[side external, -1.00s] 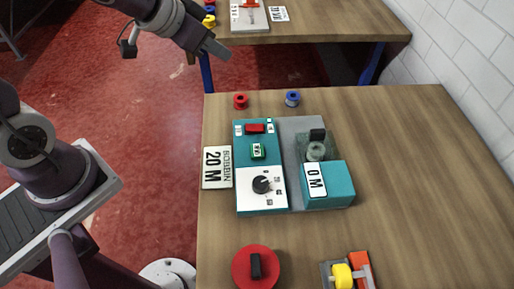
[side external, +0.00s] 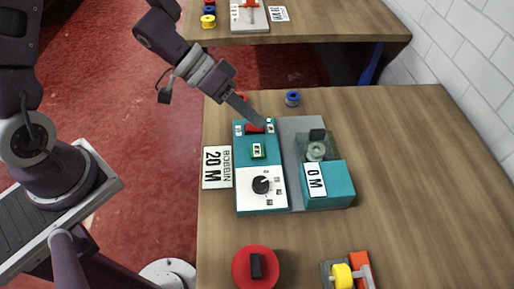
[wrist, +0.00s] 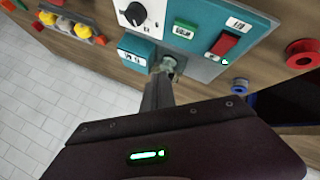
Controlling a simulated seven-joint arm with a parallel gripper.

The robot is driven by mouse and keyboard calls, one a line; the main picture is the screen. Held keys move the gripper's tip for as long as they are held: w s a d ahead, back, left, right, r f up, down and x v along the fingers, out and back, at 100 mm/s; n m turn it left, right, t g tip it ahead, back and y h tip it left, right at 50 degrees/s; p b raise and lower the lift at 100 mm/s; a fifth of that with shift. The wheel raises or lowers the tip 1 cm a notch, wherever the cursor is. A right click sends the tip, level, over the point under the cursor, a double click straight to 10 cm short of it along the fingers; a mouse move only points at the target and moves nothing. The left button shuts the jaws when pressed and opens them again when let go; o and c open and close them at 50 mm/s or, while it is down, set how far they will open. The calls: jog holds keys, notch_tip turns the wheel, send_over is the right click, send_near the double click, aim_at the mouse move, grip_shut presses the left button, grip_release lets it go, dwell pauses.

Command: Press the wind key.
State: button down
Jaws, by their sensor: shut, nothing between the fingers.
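The teal winder panel (side external: 244,146) lies on the wooden table. Near its far end is a red key (side external: 255,129), partly hidden by my fingers; which label marks it as wind is too small to read. The red key also shows in the wrist view (wrist: 225,43), with a small green light beside it. My gripper (side external: 262,123) is shut and empty. Its fingertips are over the panel's far end, close to the red key; whether they touch it cannot be told. In the wrist view the fingers (wrist: 160,85) overlap the spindle in the picture.
A blue spool (side external: 292,98) stands behind. A red disc (side external: 251,272) lies in front. Right-hand tabletop is clear.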

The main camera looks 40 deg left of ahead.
aim_at(253, 149)
jog(key=shift+f, duration=3.5)
jog(key=shift+f, duration=0.1)
jog(key=shift+f, duration=0.3)
jog(key=shift+f, duration=0.45)
jog(key=shift+r, duration=0.85)
jog(key=shift+r, duration=2.55)
